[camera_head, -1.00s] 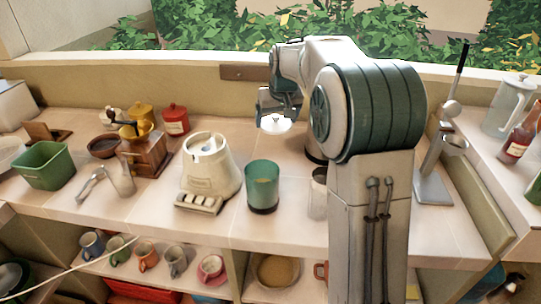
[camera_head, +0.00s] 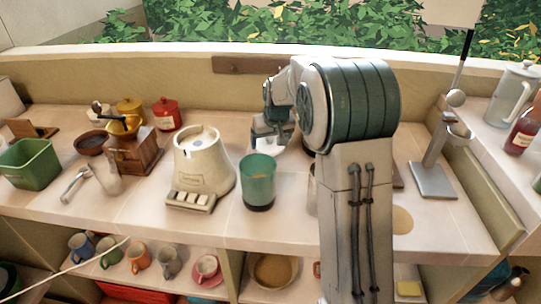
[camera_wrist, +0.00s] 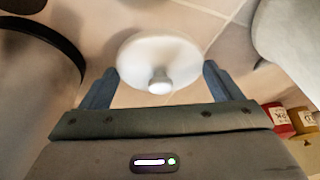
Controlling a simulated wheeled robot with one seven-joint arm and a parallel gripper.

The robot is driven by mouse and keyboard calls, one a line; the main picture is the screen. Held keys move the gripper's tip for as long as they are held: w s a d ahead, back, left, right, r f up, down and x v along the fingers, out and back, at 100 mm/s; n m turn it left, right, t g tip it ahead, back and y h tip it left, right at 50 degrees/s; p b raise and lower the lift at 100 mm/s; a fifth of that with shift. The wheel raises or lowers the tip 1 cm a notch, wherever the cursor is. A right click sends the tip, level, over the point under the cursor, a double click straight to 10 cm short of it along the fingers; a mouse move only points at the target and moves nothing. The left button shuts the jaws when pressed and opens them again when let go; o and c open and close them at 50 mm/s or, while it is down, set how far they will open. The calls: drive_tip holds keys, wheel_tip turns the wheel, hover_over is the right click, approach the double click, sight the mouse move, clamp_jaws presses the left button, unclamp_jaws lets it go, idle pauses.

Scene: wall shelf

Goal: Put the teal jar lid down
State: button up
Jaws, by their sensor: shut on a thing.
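The teal jar lid (camera_head: 268,145) looks white and round, with a small knob. My gripper (camera_head: 270,130) is shut on it, behind the teal jar from the head camera. In the wrist view the lid (camera_wrist: 160,58) sits between the two fingers of my gripper (camera_wrist: 160,82), its knob toward the camera. The lid is low over the counter; I cannot tell whether it touches. The teal jar (camera_head: 258,182) stands upright and open in front of it, apart from it. My arm hides part of the counter to the right.
A cream appliance (camera_head: 203,165) stands left of the jar, with a wooden grinder (camera_head: 133,155) and red canister (camera_head: 166,115) further left. A metal stand (camera_head: 434,180) is on the right. The counter's back wall (camera_head: 190,75) is close behind my gripper.

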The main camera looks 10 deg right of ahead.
sight(272, 148)
drive_tip(key=shift+f, duration=2.55)
drive_tip(key=shift+f, duration=0.1)
drive_tip(key=o, duration=0.8)
drive_tip(key=shift+r, duration=0.35)
drive_tip(key=v, duration=1.1)
drive_tip(key=shift+s+r, duration=0.2)
drive_tip(key=shift+s, duration=0.05)
drive_tip(key=shift+r, duration=0.1)
